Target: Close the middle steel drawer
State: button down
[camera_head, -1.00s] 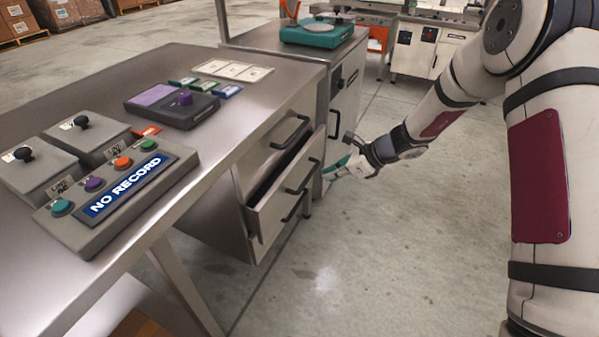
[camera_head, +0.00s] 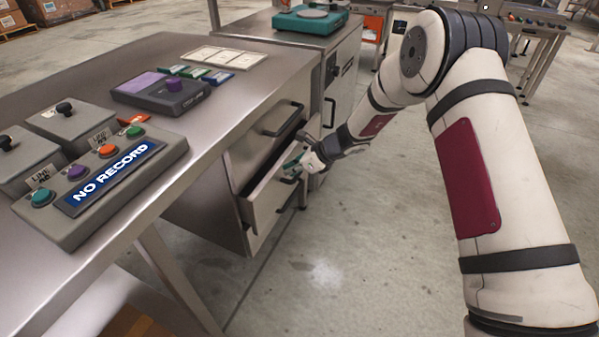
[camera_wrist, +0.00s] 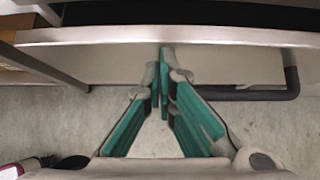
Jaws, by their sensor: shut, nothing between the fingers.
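The middle steel drawer (camera_head: 272,195) stands partly pulled out from the cabinet under the steel table, with a dark gap behind its front. In the wrist view its front panel (camera_wrist: 110,64) runs across the picture, with its dark bar handle (camera_wrist: 255,93) to the right of the fingers. My gripper (camera_head: 292,165) is at the drawer front, beside the handle. In the wrist view my gripper (camera_wrist: 166,52) has its teal fingertips together and empty, overlapping the drawer front; I cannot tell whether they touch it.
The table (camera_head: 215,118) carries a control box (camera_head: 105,180) and a purple-topped device (camera_head: 160,92). A cabinet (camera_head: 345,85) with a teal scale stands behind. The floor in front is clear.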

jog(key=shift+a, duration=0.1)
jog(key=shift+w+a, duration=0.25)
jog(key=shift+a, duration=0.35)
jog(key=shift+w+a, duration=0.25)
jog(key=shift+a, duration=0.35)
